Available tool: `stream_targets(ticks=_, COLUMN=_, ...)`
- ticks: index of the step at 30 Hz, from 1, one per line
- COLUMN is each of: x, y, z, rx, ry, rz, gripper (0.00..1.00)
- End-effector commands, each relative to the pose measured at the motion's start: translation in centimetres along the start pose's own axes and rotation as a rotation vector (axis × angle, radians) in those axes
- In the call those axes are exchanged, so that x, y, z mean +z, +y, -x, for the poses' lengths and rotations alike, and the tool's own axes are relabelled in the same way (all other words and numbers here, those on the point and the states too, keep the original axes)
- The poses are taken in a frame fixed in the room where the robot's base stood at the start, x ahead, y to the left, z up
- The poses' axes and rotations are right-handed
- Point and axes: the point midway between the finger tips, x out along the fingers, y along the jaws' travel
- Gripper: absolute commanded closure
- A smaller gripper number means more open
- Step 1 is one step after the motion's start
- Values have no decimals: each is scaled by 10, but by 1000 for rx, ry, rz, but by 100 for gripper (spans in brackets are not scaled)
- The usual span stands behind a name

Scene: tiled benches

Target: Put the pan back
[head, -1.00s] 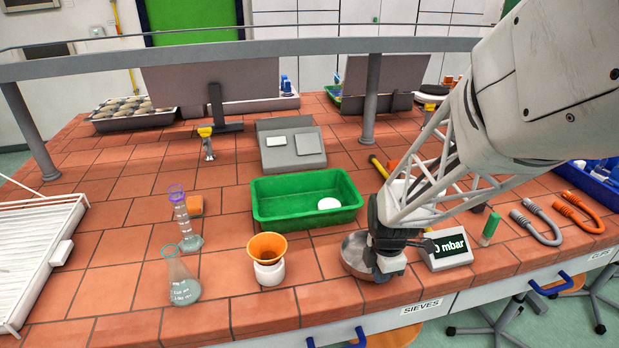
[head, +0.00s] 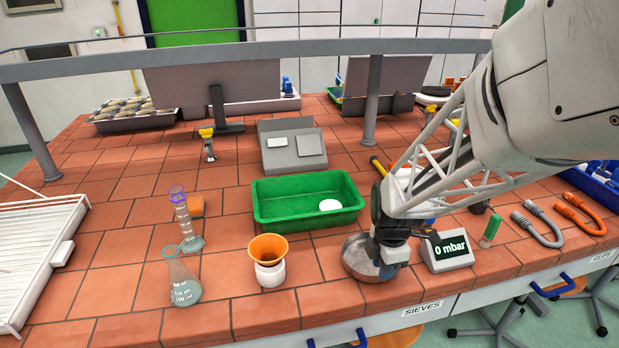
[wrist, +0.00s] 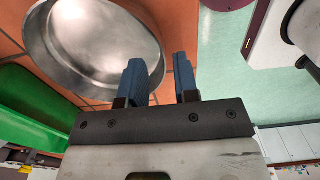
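A round, shallow metal pan (head: 357,257) sits near the front edge of the tiled bench, right of the white pot with the orange funnel. My gripper (head: 386,270) is at the pan's right side, low over its rim. In the wrist view the pan (wrist: 90,42) fills the upper left, empty inside. My gripper's two blue fingers (wrist: 166,75) stand apart there, with no object visibly clamped between them. The left finger overlaps the pan's rim in the picture; I cannot tell whether it touches. The arm hides part of the pan's right side in the head view.
A pressure display (head: 448,250) reading 0 mbar stands close right of the gripper. A green tray (head: 290,210) lies behind the pan. The orange funnel (head: 267,247) and a glass flask (head: 180,280) stand to the left. A grey balance-like device (head: 290,150) stands further back.

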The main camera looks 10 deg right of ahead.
Motion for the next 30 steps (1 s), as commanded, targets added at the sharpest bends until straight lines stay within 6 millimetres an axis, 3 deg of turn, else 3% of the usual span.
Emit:
stream_targets(ticks=6, x=2, y=3, z=28, rx=2, ry=-1, rz=0, gripper=71)
stream_targets(ticks=12, x=2, y=3, z=43, rx=1, ry=0, rz=0, gripper=71)
stream_targets(ticks=30, x=2, y=2, z=45, rx=0, ry=0, rz=0, gripper=71)
